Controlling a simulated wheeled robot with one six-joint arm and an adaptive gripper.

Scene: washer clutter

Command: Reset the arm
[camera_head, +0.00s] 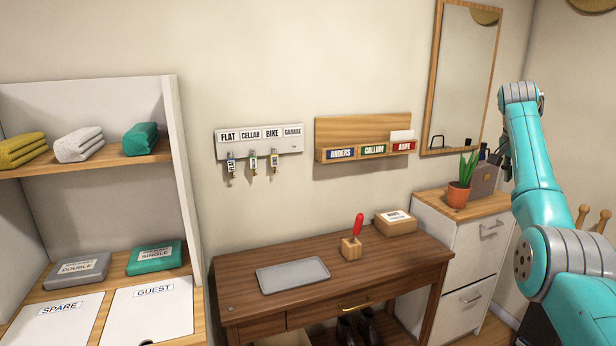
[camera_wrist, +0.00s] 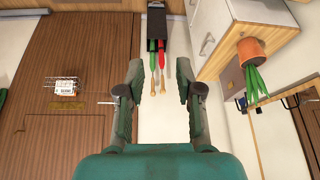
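My teal arm (camera_head: 543,180) rises at the right of the head view, bent at an upper joint near the mirror. In the wrist view my gripper (camera_wrist: 158,85) has its two dark fingers spread well apart. Nothing is held between them. Behind the gap, farther off, a dark stand (camera_wrist: 156,30) holds long green and red things with light tips. In the head view the arm's end is small and dark beside the arm, and its fingers cannot be made out clearly.
A wooden desk (camera_head: 405,256) bears a grey tray (camera_head: 292,275), a small block with a red-handled tool and a box (camera_head: 396,222). A white cabinet (camera_head: 460,255) with a potted plant (camera_head: 459,193) stands close to my arm. Shelves with towels stand at left.

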